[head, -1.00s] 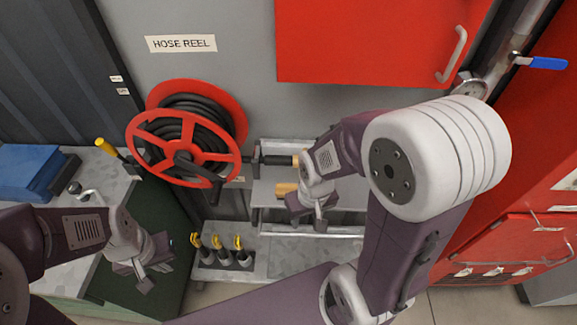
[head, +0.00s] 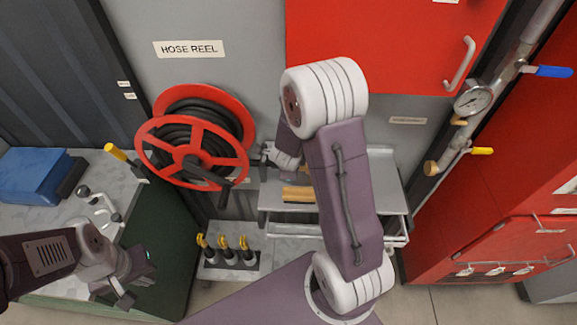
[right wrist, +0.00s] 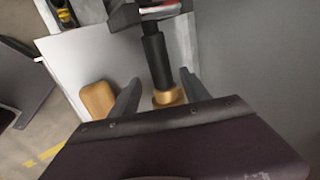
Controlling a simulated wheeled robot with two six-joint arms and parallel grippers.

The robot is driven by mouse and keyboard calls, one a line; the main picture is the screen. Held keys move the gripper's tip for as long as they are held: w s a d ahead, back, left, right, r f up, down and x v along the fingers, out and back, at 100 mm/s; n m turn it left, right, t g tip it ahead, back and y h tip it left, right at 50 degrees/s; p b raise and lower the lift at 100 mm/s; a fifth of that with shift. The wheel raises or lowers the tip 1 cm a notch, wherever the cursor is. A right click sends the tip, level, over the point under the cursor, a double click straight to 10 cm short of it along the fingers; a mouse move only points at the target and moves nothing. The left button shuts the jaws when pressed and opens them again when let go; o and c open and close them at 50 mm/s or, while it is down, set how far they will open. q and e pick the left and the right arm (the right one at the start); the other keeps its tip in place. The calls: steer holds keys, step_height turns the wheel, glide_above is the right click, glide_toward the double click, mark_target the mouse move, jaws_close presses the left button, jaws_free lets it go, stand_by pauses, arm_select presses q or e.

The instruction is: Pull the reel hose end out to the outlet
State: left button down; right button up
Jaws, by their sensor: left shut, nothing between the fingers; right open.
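The red hose reel (head: 192,152) with black hose wound on it hangs on the grey wall under the HOSE REEL sign. In the right wrist view the hose end is a black nozzle (right wrist: 156,55) with a brass tip (right wrist: 168,97). My right gripper (right wrist: 160,88) is open, with the brass tip between its fingers in that view; I cannot tell whether they touch it. In the head view my right arm largely hides this gripper and the hose end. A brass fitting (head: 432,167) on the pipe at right may be the outlet. My left gripper (head: 137,279) is shut and empty, low at left.
A metal shelf (head: 385,185) with a wooden piece (head: 298,194) stands below the reel's right side. A rack of yellow-topped items (head: 228,252) is lower. A red cabinet (head: 375,45) is above; a gauge (head: 473,98) and blue-handled valve (head: 548,71) are at right.

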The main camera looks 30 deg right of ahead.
steer(key=x, duration=0.3)
steer(key=shift+w+a+f, duration=0.2)
steer(key=shift+w, duration=0.2)
steer(key=shift+w+d+f, duration=0.15)
steer(key=shift+w+f, duration=0.05)
steer(key=shift+f, duration=0.05)
steer(key=shift+s+d, duration=0.15)
steer(key=shift+s, duration=0.1)
steer(key=shift+w, duration=0.1)
jaws_close()
stand_by(0.5)
